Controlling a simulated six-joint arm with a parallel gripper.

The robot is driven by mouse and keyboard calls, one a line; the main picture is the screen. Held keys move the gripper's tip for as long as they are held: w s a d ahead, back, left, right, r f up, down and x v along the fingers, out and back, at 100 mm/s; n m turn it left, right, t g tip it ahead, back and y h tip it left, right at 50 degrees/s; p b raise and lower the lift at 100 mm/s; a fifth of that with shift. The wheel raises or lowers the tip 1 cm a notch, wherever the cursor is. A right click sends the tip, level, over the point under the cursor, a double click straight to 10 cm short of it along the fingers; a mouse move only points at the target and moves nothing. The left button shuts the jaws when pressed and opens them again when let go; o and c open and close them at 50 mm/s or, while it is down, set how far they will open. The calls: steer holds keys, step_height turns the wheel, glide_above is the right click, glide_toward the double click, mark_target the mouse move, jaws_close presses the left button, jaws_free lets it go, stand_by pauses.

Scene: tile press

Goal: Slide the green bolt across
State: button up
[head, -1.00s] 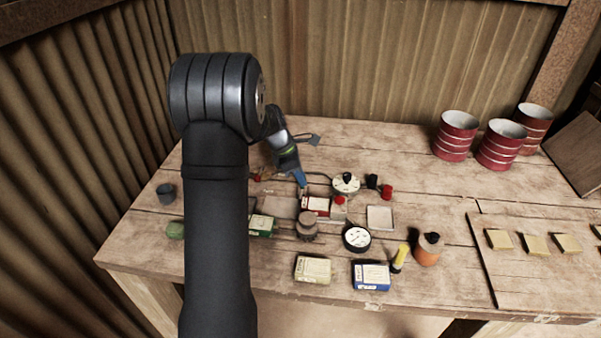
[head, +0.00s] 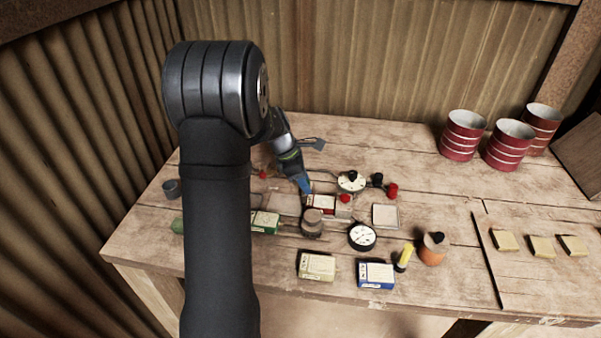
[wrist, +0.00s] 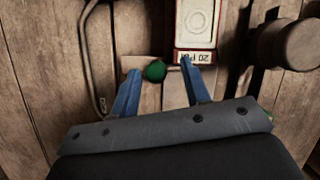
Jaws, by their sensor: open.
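The green bolt's round knob (wrist: 155,71) shows in the wrist view between the fingertips of my gripper (wrist: 161,67), closer to the left finger. My gripper is open, its two blue fingers spread. Whether either finger touches the knob I cannot tell. A pale plate lies under the knob and fingers. In the head view my gripper (head: 307,188) points down at the table, just left of a red and white box (head: 321,203). I cannot make out the green knob there; my gripper may hide it.
In the wrist view the white and red box (wrist: 194,56) lies just beyond the right finger. A bent metal rod (wrist: 86,60) runs at the left and a dark round knob (wrist: 290,43) stands at the right. A dial gauge (head: 361,236) and several small boxes crowd the table's front.

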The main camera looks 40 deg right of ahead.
steer(key=v, duration=1.7)
steer(key=shift+r, duration=0.15)
steer(key=shift+a, duration=0.1)
steer(key=x, duration=1.7)
steer(key=shift+f, duration=0.2)
